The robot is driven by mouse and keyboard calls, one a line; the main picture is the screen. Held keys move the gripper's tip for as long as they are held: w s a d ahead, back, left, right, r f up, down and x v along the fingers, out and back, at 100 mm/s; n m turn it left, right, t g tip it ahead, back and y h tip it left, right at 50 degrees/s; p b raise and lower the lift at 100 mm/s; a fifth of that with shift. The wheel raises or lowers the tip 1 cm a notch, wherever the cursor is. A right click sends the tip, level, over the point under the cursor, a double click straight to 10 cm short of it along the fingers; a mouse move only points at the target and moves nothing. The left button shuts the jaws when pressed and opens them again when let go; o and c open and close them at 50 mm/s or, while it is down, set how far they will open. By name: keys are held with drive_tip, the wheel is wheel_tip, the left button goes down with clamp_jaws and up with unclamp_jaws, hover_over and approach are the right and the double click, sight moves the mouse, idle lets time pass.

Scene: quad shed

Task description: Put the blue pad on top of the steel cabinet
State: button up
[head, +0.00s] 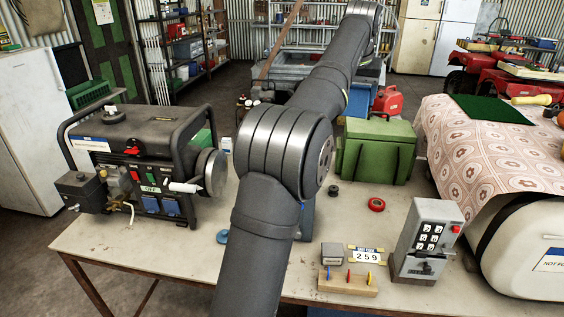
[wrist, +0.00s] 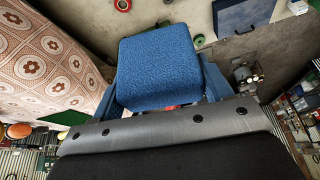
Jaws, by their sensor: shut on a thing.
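The blue pad (wrist: 158,68) is a thick textured block in the middle of the wrist view. My gripper (wrist: 160,78) is shut on it, with a blue finger along each side. In the head view my arm reaches away toward the back, and neither the gripper nor the pad can be made out there. I cannot tell for sure which thing is the steel cabinet. A grey metal box with buttons (head: 428,238) stands upright at the table's right, and tall pale cabinets (head: 418,40) stand at the back wall.
A generator (head: 145,165) stands on the table (head: 190,265) at left. A green box (head: 376,150), a red ring (head: 376,204) and a wooden block with coloured pegs (head: 347,284) are also there. A patterned cloth (head: 470,150) drapes a rounded body at right. The table's front left is clear.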

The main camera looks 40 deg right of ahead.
drive_tip(key=w+a+n, duration=0.2)
drive_tip(key=w+a, duration=1.1)
drive_tip(key=a, duration=0.1)
drive_tip(key=shift+t, duration=0.3)
wheel_tip(320, 180, down, 15)
drive_tip(key=shift+s+f, duration=0.1)
drive_tip(key=shift+f, duration=0.1)
drive_tip(key=o, duration=0.9)
drive_tip(key=shift+o, duration=0.2)
